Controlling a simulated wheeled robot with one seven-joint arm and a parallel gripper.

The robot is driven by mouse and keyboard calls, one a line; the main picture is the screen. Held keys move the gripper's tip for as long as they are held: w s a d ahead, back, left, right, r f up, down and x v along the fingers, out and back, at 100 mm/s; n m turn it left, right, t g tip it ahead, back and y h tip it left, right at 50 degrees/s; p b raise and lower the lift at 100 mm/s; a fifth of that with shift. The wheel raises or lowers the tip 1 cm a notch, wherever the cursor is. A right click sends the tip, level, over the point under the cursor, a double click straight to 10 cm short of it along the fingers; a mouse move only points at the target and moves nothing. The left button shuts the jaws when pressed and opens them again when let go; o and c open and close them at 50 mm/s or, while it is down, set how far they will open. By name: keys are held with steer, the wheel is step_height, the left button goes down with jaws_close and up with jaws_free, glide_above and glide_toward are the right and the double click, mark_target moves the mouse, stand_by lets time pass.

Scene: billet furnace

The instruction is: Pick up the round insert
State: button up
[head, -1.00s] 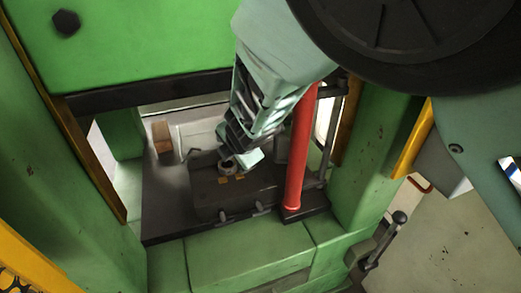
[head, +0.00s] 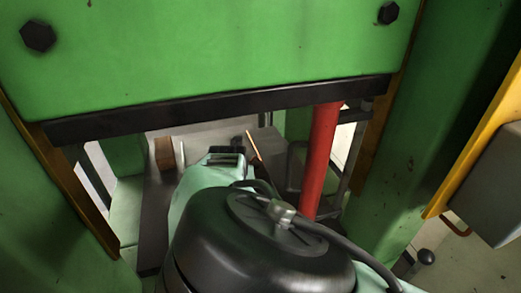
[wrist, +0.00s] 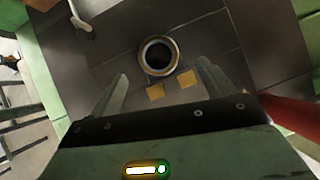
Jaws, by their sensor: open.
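The round insert, a metal ring with a dark centre (wrist: 159,40), sits on a dark block (wrist: 215,37) in the wrist view. My gripper (wrist: 162,72) is open and empty, with one finger to each side of the insert's line. In that view the fingertips lie a little below the ring, and they do not visibly touch it. How high they are above it I cannot tell. In the head view my arm hides the insert, the block and the gripper's fingers.
A red post (head: 319,160) stands right of my arm. The green press head (head: 210,50) with a dark lower edge hangs above. Green columns flank the opening. Two small yellow-orange patches (wrist: 156,92) mark the block near the ring. A brown block (head: 165,153) stands at the back left.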

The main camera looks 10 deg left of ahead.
steer(key=shift+x, duration=2.7)
steer(key=shift+a, duration=0.15)
steer(key=c, duration=1.2)
steer(key=shift+w+r, duration=0.1)
steer(key=shift+r, duration=0.05)
steer(key=c, duration=0.4)
steer(key=shift+o, duration=0.2)
steer(key=shift+r+p, duration=0.15)
steer(key=shift+p, duration=0.2)
